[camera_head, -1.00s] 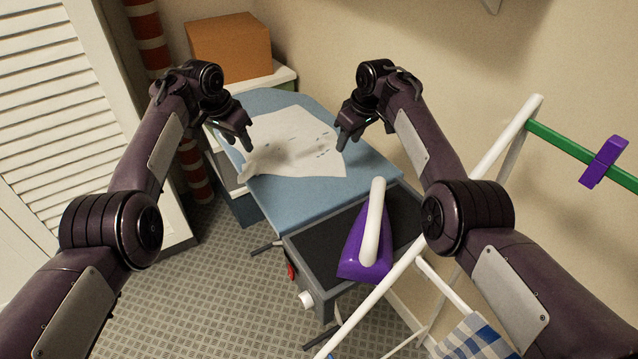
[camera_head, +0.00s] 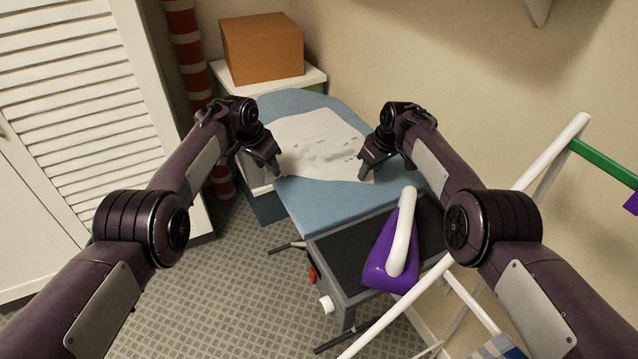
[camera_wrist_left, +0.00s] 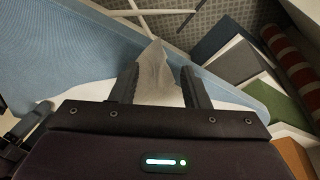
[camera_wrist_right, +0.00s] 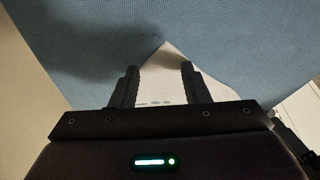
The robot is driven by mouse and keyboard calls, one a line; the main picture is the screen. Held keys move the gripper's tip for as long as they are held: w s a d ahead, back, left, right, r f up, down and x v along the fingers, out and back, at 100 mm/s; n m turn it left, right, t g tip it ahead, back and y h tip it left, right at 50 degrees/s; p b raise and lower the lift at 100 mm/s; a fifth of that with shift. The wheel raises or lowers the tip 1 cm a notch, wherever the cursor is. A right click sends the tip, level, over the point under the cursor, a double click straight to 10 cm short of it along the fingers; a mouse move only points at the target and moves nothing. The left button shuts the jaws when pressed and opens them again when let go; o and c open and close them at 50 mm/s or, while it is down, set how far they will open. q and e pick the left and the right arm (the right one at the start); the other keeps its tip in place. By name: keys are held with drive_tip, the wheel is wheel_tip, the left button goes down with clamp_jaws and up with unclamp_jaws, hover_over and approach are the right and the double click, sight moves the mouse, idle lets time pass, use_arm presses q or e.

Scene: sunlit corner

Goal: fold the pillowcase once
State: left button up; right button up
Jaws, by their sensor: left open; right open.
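The white pillowcase (camera_head: 318,142), with small grey marks, lies on the blue ironing board (camera_head: 305,199). My left gripper (camera_head: 278,172) is open at its left edge. In the left wrist view a greyish corner of the pillowcase (camera_wrist_left: 154,72) stands between the parted fingers (camera_wrist_left: 157,85). My right gripper (camera_head: 364,174) is open at its right front corner. In the right wrist view a pointed pillowcase corner (camera_wrist_right: 168,65) lies on the blue cover between the open fingers (camera_wrist_right: 159,80). Contact between fingers and cloth cannot be told.
A purple iron (camera_head: 379,264) with a white handle rests on the dark stand (camera_head: 340,255) at the board's near end. A white drying rack (camera_head: 530,165) stands close at right. An orange box (camera_head: 262,48) sits on a white cabinet behind. A louvred door (camera_head: 80,90) is at left.

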use_arm(q)
drive_tip(key=shift+f, duration=0.2)
use_arm(e)
drive_tip(key=shift+d+f, duration=0.1)
drive_tip(key=shift+f, duration=0.15)
use_arm(q)
drive_tip(key=shift+r, duration=0.15)
use_arm(e)
drive_tip(key=shift+r, duration=0.15)
use_arm(q)
drive_tip(key=shift+f, duration=0.25)
use_arm(e)
drive_tip(key=shift+s, duration=0.1)
use_arm(q)
drive_tip(key=shift+f, duration=0.35)
clamp_jaws()
use_arm(e)
clamp_jaws()
use_arm(q)
drive_tip(key=shift+r, duration=0.1)
